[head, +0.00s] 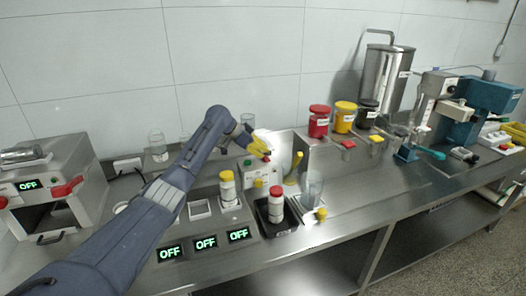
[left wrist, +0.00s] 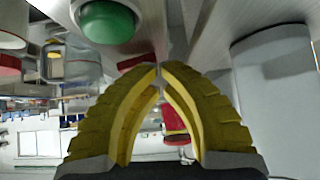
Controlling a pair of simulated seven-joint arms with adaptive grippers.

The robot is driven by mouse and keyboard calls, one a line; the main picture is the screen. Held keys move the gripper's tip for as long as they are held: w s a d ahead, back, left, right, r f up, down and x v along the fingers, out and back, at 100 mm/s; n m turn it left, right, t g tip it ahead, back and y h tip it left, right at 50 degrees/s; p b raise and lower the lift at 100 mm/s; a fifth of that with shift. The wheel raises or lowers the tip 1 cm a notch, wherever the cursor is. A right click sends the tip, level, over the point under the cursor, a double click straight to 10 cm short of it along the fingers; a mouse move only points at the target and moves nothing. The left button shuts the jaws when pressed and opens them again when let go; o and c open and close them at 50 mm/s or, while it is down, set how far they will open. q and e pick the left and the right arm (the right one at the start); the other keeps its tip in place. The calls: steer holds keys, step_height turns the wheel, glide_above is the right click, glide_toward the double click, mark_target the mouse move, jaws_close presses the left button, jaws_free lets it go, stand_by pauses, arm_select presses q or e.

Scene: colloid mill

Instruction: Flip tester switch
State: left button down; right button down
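A small pale control box (head: 262,174) stands at the back of the bench, with a green button (head: 248,162) on its front. Which part is the tester switch, I cannot tell. My left gripper (head: 264,152), with yellow fingers, is just above and in front of the box's top. In the left wrist view the fingertips (left wrist: 160,72) meet, with nothing visible pinched between them. A large green button (left wrist: 108,20) is close by, up and left of the tips. A red part shows just behind the tips, partly hidden. My right gripper is not in view.
Three OFF displays (head: 205,242) front a panel holding a yellow-lidded bottle (head: 227,188). A red-lidded bottle (head: 276,205) stands in a black tray. Another OFF display (head: 28,185) is on the left machine. A clear beaker (head: 312,188) stands right of the box.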

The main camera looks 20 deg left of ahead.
arm_select(q)
steer(key=shift+s+d+r, duration=0.15)
steer(key=shift+s+d, duration=0.25)
steer(key=shift+s, duration=0.05)
steer(key=shift+w+r, duration=0.1)
steer(key=shift+r, duration=0.5)
steer(key=r, duration=0.2)
steer(key=shift+w+a+r, duration=0.15)
steer(key=shift+a+r, duration=0.05)
steer(key=shift+r, duration=0.15)
steer(key=w+v, duration=0.1)
steer(key=v, duration=0.9)
steer(key=shift+a, duration=0.4)
steer(key=shift+r, duration=0.1)
